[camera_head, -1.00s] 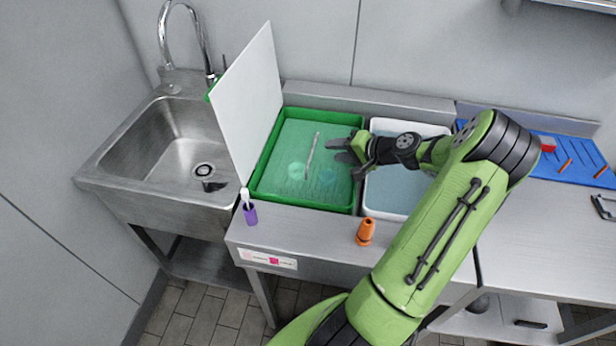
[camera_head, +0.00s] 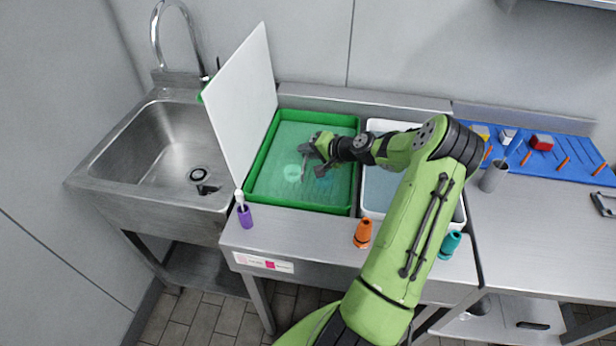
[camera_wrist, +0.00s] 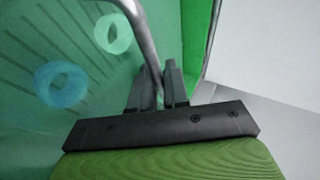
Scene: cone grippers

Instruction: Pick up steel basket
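The steel basket shows mainly as its thin curved metal handle (camera_wrist: 141,28), which rises between my fingers in the wrist view. Its body is hard to make out under the green-tinted water in the green tub (camera_head: 272,151). Dark parallel lines under the water may be its bars. My gripper (camera_head: 309,157) is over the middle of the tub. In the wrist view, my gripper (camera_wrist: 160,88) has its two fingers close together with the handle between them, and they look closed on it.
A pale ring (camera_wrist: 114,33) and a blue ring (camera_wrist: 60,85) lie in the tub. A white board (camera_head: 238,100) stands upright at its left, beside the sink (camera_head: 160,150). A white tub (camera_head: 380,190) is to the right.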

